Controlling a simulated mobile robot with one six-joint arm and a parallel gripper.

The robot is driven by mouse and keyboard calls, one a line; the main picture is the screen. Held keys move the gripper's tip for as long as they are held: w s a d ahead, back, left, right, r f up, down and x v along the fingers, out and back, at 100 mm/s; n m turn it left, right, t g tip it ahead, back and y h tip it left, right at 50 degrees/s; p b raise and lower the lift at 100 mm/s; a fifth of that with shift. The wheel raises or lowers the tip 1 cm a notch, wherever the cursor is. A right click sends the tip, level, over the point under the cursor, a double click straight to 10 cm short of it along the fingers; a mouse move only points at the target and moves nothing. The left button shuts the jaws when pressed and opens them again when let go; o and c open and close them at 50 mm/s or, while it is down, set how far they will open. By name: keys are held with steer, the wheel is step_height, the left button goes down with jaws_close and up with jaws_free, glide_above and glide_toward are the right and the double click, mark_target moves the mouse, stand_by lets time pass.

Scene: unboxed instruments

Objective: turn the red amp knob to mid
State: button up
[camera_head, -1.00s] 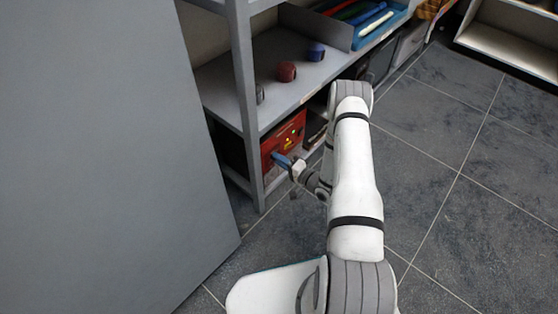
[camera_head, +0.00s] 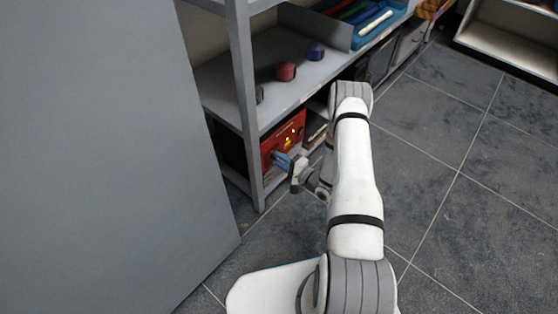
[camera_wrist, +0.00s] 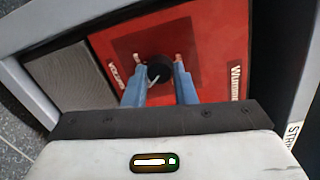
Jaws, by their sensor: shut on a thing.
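The red amp (camera_head: 289,132) stands on the lower shelf of the grey rack, its front lit by small yellowish lights. In the wrist view its red front panel (camera_wrist: 215,45) fills the top, with a round black knob (camera_wrist: 159,67) near the middle. A pale pointer mark shows on the knob's lower-left side. My gripper (camera_wrist: 160,75) has one blue finger on each side of the knob and is shut on it. In the head view my gripper (camera_head: 281,160) reaches the amp's front; the knob is hidden there.
The grey rack's post (camera_head: 247,100) stands close left of the amp. A red round item (camera_head: 286,72) and a blue one (camera_head: 316,51) sit on the shelf above. A large grey panel (camera_head: 100,150) fills the left. Tiled floor (camera_head: 450,170) is clear at right.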

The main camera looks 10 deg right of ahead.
steer(key=shift+s+a+f, duration=0.1)
steer(key=shift+s+a, duration=0.1)
steer(key=shift+a, duration=0.05)
steer(key=o, duration=0.7)
steer(key=shift+c, duration=0.2)
steer(key=o, duration=0.3)
steer(key=shift+w+d, duration=0.15)
steer(key=p+v, duration=0.2)
steer(key=v, duration=0.6)
